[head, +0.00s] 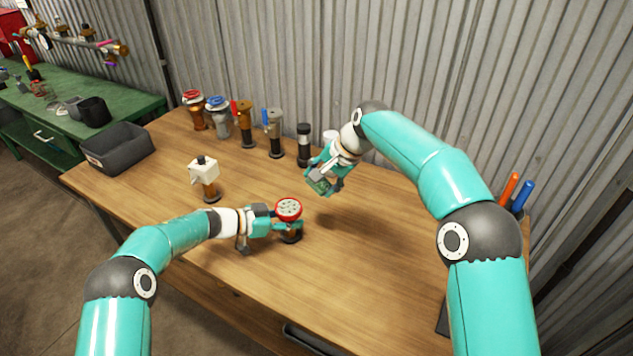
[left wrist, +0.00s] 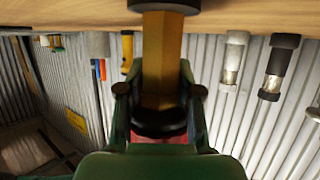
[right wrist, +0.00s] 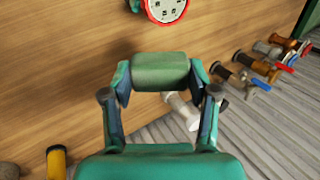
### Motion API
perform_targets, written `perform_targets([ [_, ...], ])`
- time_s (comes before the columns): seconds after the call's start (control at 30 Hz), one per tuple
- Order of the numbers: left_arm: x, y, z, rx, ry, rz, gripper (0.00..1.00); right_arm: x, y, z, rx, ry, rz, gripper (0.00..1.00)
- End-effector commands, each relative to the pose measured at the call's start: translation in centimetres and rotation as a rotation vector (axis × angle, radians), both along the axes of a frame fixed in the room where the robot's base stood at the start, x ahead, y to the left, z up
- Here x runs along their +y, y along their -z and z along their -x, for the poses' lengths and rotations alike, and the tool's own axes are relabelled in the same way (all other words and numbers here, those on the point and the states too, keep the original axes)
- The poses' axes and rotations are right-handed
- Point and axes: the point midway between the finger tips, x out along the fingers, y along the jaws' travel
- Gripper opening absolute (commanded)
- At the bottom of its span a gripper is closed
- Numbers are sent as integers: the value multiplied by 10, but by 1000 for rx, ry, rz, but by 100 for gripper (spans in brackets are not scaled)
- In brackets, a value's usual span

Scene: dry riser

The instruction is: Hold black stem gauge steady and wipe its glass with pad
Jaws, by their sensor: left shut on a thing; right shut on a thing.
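The gauge (head: 289,209) has a red rim and a pale face with dark marks, and stands upright on the wooden table. In the left wrist view its stem (left wrist: 162,65) looks brass with a black collar and a black base. My left gripper (head: 276,222) is shut around it just below the face. The red-rimmed face also shows at the top of the right wrist view (right wrist: 166,8). My right gripper (head: 323,184) is shut on a green rolled pad (right wrist: 160,72). The pad is in the air, behind and right of the gauge, apart from its face.
Several fittings on stands, one with a blue top (head: 217,105), line the table's back by the corrugated wall. A white-headed fitting (head: 203,170) stands left of the gauge. A grey bin (head: 118,150) sits at the left edge. The table (head: 370,265) right of the gauge is clear.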

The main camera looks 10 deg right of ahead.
Motion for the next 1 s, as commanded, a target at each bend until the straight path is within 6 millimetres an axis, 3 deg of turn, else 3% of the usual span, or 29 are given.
perform_targets([
  [0.17,0,2,0,1,0,-3,0,0,0,0,0,0,0,31],
  [0.2,0,2,0,1,0,-3,36,0,0,0,0,0,0,31],
  [0.37,0,1,0,1,0,-2,62,0,0,0,0,0,0,31],
  [0.77,3,-1,1,0,-1,-1,64,0,0,0,0,0,0,31],
  [1.0,31,-13,10,1,-4,0,64,0,0,0,0,0,0,31],
])
